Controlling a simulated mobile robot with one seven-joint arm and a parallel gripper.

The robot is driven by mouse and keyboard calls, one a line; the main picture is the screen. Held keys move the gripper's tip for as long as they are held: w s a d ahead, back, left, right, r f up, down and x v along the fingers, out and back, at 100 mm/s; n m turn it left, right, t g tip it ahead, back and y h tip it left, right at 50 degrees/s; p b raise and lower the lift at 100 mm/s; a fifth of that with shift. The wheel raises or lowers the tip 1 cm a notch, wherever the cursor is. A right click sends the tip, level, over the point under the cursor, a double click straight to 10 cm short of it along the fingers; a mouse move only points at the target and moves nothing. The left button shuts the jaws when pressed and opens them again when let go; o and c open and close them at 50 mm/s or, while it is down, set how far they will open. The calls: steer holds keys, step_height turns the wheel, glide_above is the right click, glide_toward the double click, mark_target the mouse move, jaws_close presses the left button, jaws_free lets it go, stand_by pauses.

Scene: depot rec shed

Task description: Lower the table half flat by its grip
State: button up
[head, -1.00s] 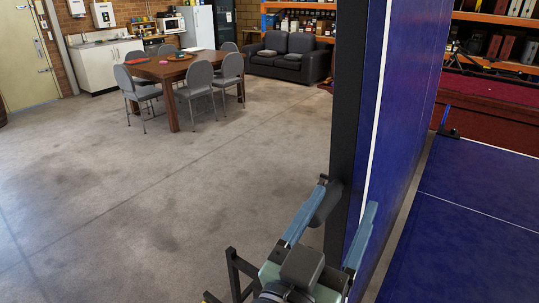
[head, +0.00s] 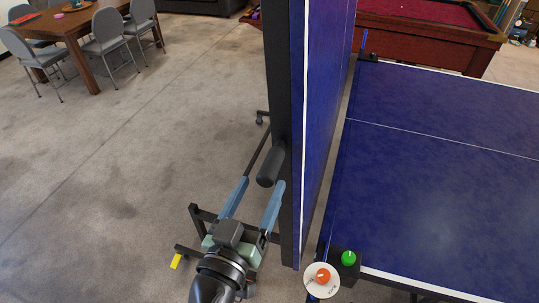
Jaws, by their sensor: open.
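The upright table half (head: 325,100) is a blue panel with white lines and a black frame edge, standing on end near the middle of the head view. Its grip (head: 270,165) is a short dark cylinder sticking out from the black frame on the left side. My gripper (head: 262,184) is open, with its two blue fingers pointing at the grip from below in the picture. The grip shows just past the fingertips; whether they touch it I cannot tell. The other table half (head: 450,170) lies flat at the right.
A net post (head: 364,46) stands at the far end of the joint. An orange knob or ball on a white disc (head: 322,279) and a green one (head: 348,258) sit at the near end. Black undercarriage with a yellow tab (head: 175,262) is low left. Open concrete floor lies left.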

mark_target(268, 167)
steer(key=p+x, duration=0.2)
steer(key=x, duration=0.4)
steer(key=shift+w, duration=0.1)
steer(key=c, duration=1.1)
jaws_close()
steer(key=shift+a, duration=0.15)
